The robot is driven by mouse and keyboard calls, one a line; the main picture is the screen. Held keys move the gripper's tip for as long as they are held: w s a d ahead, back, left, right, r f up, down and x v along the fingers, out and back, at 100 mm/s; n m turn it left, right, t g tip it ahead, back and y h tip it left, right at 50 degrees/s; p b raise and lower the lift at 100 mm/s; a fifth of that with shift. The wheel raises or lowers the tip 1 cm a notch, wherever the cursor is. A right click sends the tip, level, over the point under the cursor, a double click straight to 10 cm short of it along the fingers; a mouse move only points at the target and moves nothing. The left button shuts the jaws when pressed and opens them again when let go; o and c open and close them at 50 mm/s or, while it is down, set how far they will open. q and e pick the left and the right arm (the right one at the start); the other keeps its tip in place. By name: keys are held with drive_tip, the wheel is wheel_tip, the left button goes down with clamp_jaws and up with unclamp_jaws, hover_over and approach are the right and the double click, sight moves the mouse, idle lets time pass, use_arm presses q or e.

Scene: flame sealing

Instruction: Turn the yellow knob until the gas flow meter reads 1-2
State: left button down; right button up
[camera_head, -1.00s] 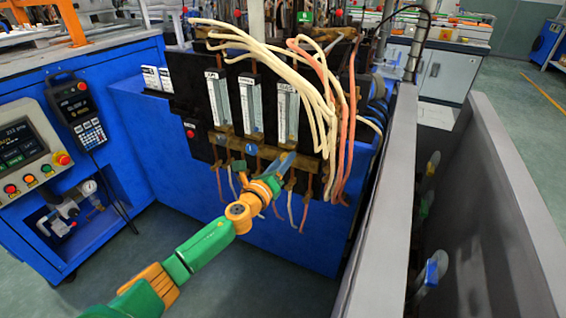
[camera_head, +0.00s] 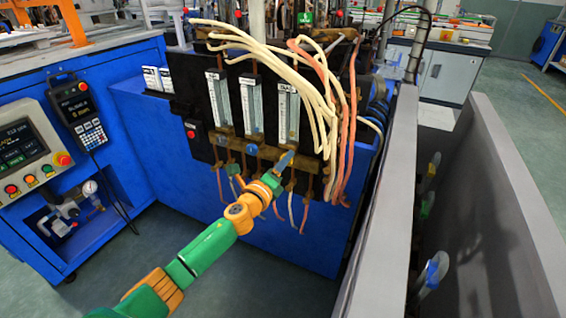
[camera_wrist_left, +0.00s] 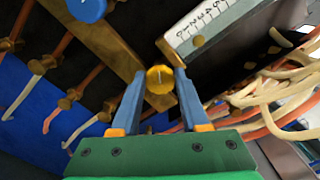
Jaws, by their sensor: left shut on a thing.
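The yellow knob (camera_wrist_left: 160,80) sits between the fingertips of my left gripper (camera_wrist_left: 158,76) in the left wrist view. The gripper is shut on it, with one blue finger on each side. In the head view my left gripper (camera_head: 287,160) is at the brass fitting under the rightmost flow meter (camera_head: 288,112), and it hides the knob there. In the wrist view, the numbered scale of the gas flow meter (camera_wrist_left: 212,27) shows just above the knob. The float and the exact reading cannot be made out. My right gripper is not in view.
Two more flow meters (camera_head: 251,107) stand to the left, with a blue knob (camera_head: 251,149) under the middle one. Cream and orange hoses (camera_head: 325,95) hang close on the right. A grey panel wall (camera_head: 385,200) stands right of the blue cabinet.

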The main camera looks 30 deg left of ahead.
use_arm(q)
drive_tip(key=shift+c, duration=2.2)
unclamp_jaws()
drive_tip(key=s, duration=0.7)
drive_tip(key=shift+d+p, duration=0.2)
drive_tip(key=shift+p, duration=0.25)
